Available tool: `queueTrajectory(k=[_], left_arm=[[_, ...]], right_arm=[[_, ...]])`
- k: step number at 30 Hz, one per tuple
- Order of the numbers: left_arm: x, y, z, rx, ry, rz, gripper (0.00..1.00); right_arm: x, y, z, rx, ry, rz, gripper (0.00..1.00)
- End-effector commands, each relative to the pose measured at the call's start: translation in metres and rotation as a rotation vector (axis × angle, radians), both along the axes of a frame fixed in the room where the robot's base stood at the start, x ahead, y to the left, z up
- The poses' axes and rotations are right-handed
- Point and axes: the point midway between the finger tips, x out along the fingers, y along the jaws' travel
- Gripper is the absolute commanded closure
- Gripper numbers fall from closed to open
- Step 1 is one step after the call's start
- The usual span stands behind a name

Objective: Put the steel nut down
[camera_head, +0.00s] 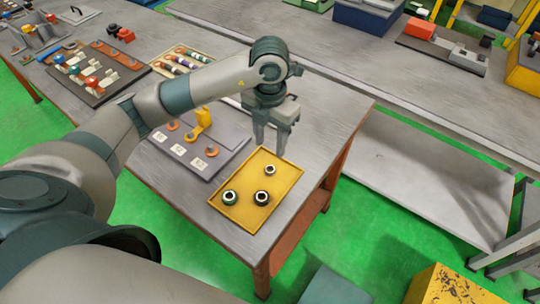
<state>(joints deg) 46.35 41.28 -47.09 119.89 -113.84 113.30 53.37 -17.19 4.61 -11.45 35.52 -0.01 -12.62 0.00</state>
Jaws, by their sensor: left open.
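A yellow tray (283,188) lies on the near right corner of the grey table. It holds three ring-shaped parts. Two larger dark-rimmed rings, a left one (229,197) and a middle one (261,198), sit toward the near side. My left gripper (270,149) is open, pointing down above the far edge of the tray, with nothing seen between its fingers. It is apart from the small ring. My right gripper is not in view.
A grey board (222,163) with white labels, copper-coloured rings and a yellow part (204,117) lies left of the tray. My left arm hides part of the table. A dark board (90,75) with several parts lies farther left. The table's right edge is close to the tray.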

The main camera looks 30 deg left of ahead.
Motion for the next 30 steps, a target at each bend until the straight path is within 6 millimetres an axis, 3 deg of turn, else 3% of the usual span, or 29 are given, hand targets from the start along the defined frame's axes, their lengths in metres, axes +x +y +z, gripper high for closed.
queueTrajectory(k=[9,30], left_arm=[[0.000,0.000,0.019,0.000,0.001,0.000,0.58],[0.000,0.000,0.019,0.001,0.002,0.001,0.58]], right_arm=[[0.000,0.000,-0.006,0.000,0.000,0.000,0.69],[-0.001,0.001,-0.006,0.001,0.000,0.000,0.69]])
